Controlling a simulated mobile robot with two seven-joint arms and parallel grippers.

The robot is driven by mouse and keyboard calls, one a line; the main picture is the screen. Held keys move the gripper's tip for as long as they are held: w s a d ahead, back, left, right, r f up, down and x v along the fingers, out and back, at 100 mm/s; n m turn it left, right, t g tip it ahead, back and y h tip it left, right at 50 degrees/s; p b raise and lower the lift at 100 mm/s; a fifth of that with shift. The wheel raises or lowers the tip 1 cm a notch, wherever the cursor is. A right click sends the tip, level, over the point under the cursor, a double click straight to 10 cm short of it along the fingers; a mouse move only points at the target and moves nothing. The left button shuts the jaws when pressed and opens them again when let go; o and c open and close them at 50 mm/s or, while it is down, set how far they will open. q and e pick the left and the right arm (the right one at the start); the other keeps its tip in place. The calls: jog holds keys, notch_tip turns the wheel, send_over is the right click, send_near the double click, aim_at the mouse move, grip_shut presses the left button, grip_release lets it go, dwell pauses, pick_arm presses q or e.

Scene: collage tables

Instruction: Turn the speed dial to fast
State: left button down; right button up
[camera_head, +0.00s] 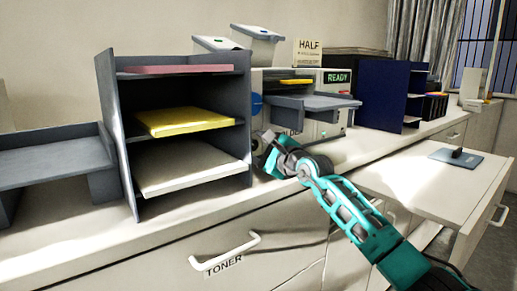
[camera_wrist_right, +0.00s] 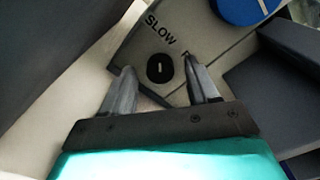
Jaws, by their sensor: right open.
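The folding machine (camera_head: 340,90) stands on the counter behind the grey shelf unit, with a lit READY display. In the right wrist view, a small black round dial (camera_wrist_right: 158,68) with a short pale mark sits on the machine's light panel. The word SLOW is printed above it, and a second word to the right is mostly hidden by a finger. My right gripper (camera_wrist_right: 160,83) is open, with its fingertips on either side of and just short of the dial; contact cannot be told. In the head view my right gripper (camera_head: 266,150) is at the machine's lower left front. My left gripper is out of view.
A blue knob (camera_wrist_right: 245,8) sits above and right of the dial. The grey shelf unit (camera_head: 120,130) with paper stacks stands close left of my right gripper. A grey output tray (camera_head: 315,102) juts out above it. A pulled-out board (camera_head: 430,185) is at right.

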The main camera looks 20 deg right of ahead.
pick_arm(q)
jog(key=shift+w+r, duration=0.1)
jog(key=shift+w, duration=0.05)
pick_arm(e)
jog(key=c, duration=1)
jog(key=shift+c, duration=0.2)
